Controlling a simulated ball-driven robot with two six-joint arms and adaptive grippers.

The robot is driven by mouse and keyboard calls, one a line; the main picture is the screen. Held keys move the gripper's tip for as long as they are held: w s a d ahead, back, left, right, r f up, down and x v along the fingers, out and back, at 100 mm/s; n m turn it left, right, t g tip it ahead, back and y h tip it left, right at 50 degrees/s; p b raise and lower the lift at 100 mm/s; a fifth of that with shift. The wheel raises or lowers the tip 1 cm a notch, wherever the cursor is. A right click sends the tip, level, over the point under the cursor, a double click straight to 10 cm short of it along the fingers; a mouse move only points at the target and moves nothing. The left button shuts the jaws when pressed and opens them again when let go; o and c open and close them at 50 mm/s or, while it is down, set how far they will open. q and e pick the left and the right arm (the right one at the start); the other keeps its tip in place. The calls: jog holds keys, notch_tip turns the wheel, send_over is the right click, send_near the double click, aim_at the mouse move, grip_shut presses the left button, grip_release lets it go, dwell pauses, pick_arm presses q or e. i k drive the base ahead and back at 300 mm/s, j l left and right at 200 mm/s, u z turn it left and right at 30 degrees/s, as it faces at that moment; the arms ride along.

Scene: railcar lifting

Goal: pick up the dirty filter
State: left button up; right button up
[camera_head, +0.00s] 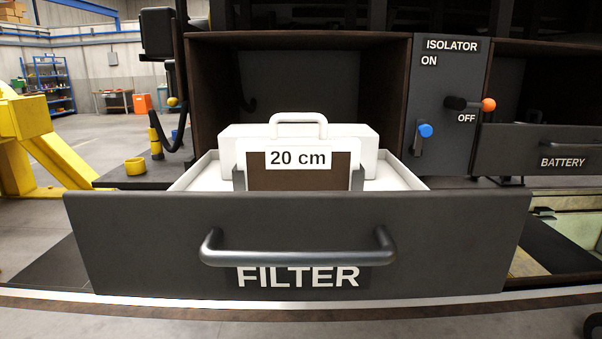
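The dirty filter (253,182) looks like a brown panel in a pale frame with a white "20 cm" label. It stands upright in the open drawer (140,240) marked FILTER. A white loop handle (298,117) rises above it; I cannot tell if it belongs to the panel or to the white block (370,145) just behind. The drawer front hides the filter's lower part. Neither of my grippers is clearly in view, and nothing is touching the filter.
A dark bar handle (298,258) sticks out of the drawer front. An isolator panel (440,105) with blue and orange knobs is to the right, beside a BATTERY drawer (545,150). Space above the filter is open.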

aim_at(322, 163)
jog(key=u, duration=0.85)
jog(key=k+l+u, duration=0.4)
jog(key=k+u, duration=0.4)
